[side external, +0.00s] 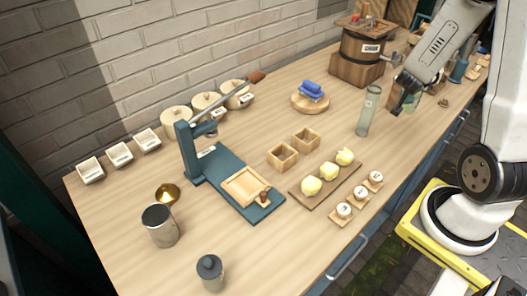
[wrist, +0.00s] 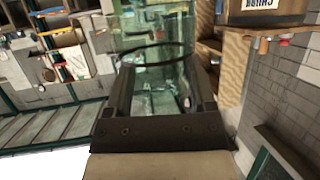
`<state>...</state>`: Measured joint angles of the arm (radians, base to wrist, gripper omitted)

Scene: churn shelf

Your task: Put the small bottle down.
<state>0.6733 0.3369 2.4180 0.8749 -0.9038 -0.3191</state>
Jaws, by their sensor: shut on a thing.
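My gripper (side external: 399,108) is low over the back right of the table, its fingers pointing down. In the wrist view, my gripper (wrist: 157,85) is shut on a clear greenish glass piece, which I take for the small bottle (wrist: 158,100). In the side view it is mostly hidden by the fingers, and I cannot tell whether its base touches the table. A tall clear glass cylinder (side external: 368,110) stands upright just left of my gripper. Pale green glass (wrist: 155,22) also shows beyond the fingertips in the wrist view.
A wooden churn (side external: 358,50) stands behind my gripper. A blue cloth bundle (side external: 312,90) lies on a round board to the left. Yellow lumps (side external: 328,170) sit on a board in front. A teal bottle (side external: 459,70) stands right. Bare table lies around the glass cylinder.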

